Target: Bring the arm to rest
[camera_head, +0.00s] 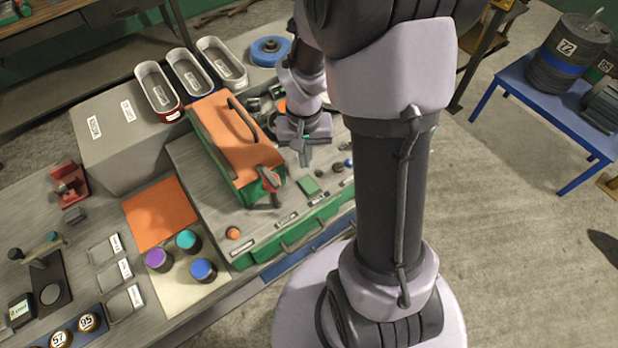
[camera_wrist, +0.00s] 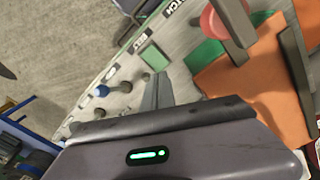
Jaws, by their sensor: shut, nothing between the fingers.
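My arm rises through the middle of the head view and bends down at its far end. My gripper (camera_head: 305,160) points down above the workbench, just right of the orange-topped green box (camera_head: 215,125). Its fingers are together with nothing between them. In the wrist view the closed grey fingers (camera_wrist: 157,92) show over the bench top, near a green block (camera_wrist: 154,57) and small knobs. The box's orange lid and dark handle are close by in that view. I cannot tell the exact height of the fingers above the bench.
Colored jars (camera_head: 187,240) stand near the bench front. A blue table (camera_head: 540,105) with drums is at right. Open floor (camera_head: 520,240) lies right of my arm.

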